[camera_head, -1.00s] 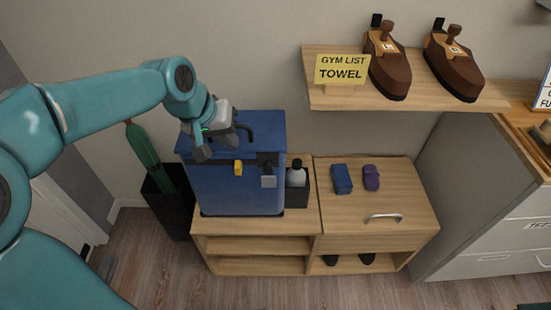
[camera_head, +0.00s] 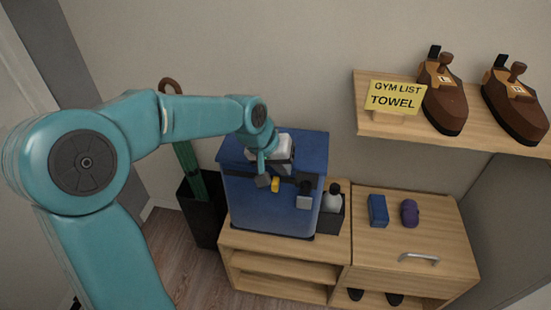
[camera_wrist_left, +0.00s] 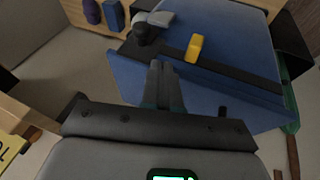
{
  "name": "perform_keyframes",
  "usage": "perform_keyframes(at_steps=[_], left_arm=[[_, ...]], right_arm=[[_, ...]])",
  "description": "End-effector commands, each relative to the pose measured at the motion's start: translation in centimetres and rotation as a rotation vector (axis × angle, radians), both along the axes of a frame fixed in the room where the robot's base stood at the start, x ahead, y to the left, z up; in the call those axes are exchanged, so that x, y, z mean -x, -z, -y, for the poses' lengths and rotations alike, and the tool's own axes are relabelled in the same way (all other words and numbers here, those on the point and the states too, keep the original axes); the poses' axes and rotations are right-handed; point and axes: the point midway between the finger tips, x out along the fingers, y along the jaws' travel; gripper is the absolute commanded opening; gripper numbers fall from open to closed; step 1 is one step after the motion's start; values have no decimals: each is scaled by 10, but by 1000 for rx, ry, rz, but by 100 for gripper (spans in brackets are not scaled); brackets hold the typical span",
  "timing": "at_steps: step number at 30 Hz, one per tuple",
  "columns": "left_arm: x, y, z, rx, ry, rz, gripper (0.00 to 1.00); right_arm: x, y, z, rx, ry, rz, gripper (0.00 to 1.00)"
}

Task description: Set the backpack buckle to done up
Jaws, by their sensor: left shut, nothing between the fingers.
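The blue backpack (camera_head: 268,215) stands upright on the low wooden cabinet. It also shows in the left wrist view (camera_wrist_left: 235,35). A dark strap (camera_wrist_left: 245,75) runs across it, with a yellow buckle part (camera_head: 275,184) on it, also in the left wrist view (camera_wrist_left: 194,48). A grey part (camera_head: 304,201) sits to the right of the yellow one in the head view, with a visible gap between them. My left gripper (camera_head: 264,181) is over the backpack's front edge, close to the yellow part. In the left wrist view its fingers (camera_wrist_left: 160,68) are together and empty. My right gripper is out of view.
A dark caddy with a bottle (camera_head: 333,198) stands right of the backpack. A blue item (camera_head: 378,210) and a purple item (camera_head: 409,213) lie on the cabinet top (camera_head: 440,230). A wall shelf (camera_head: 375,125) holds a yellow sign and brown shoe-like forms. A dark bin (camera_head: 203,215) stands left.

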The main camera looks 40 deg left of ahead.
Motion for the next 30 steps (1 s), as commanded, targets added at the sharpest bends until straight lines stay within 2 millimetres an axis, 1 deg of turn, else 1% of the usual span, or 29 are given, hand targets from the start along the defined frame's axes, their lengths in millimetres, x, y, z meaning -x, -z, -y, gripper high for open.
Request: perform_keyframes(at_steps=[1, 3, 6, 9, 14, 24, 26, 30], left_arm=[[-4, 12, 2, 1, 1, -5, 0], [-10, 22, 5, 1, 3, -3, 0], [-16, 30, 17, 0, 5, -2, 0], [-21, 36, 24, 0, 2, -2, 0], [-24, 39, 29, 0, 1, 0, 0], [-25, 41, 30, 0, 0, 0, 0], [-24, 46, 29, 0, 0, 0, 0], [-24, 70, 29, 0, 0, -2, 0]], right_arm=[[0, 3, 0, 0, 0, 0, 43], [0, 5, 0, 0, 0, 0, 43], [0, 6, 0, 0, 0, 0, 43], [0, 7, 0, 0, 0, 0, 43], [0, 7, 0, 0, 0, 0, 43], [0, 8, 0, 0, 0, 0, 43], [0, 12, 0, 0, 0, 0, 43], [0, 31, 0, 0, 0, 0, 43]])
